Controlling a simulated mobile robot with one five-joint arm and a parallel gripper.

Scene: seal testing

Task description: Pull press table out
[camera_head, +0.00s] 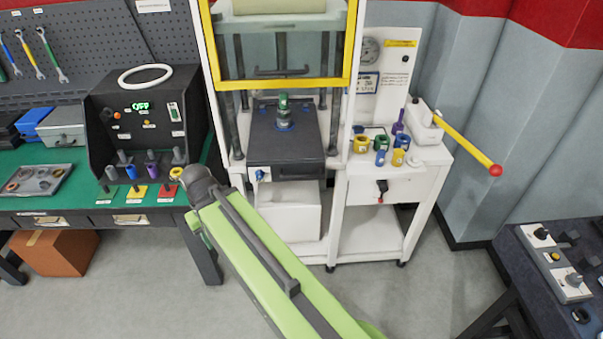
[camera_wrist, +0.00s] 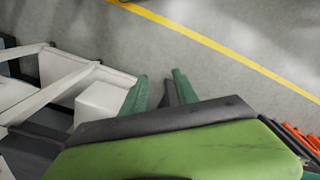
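The press table (camera_head: 262,147) is a dark slab inside the white press frame, low between its posts. A green cylindrical part (camera_head: 283,118) stands on it. A small blue-and-white fitting (camera_head: 261,174) shows at its front left. The yellow-edged guard (camera_head: 349,60) is above the table. My green arm reaches up from the bottom of the head view and ends left of the press table, in front of the bench. In the wrist view my gripper (camera_wrist: 160,84) has two teal fingers standing apart, with floor between them. It is apart from the table; the head view mostly hides it.
A green-topped bench (camera_head: 90,205) with a black control box (camera_head: 150,105) stands left. Right of the press, a white side stand (camera_head: 385,188) carries several coloured cylinders and a yellow lever (camera_head: 462,142). A dark table (camera_head: 535,270) is at lower right. Floor between is clear.

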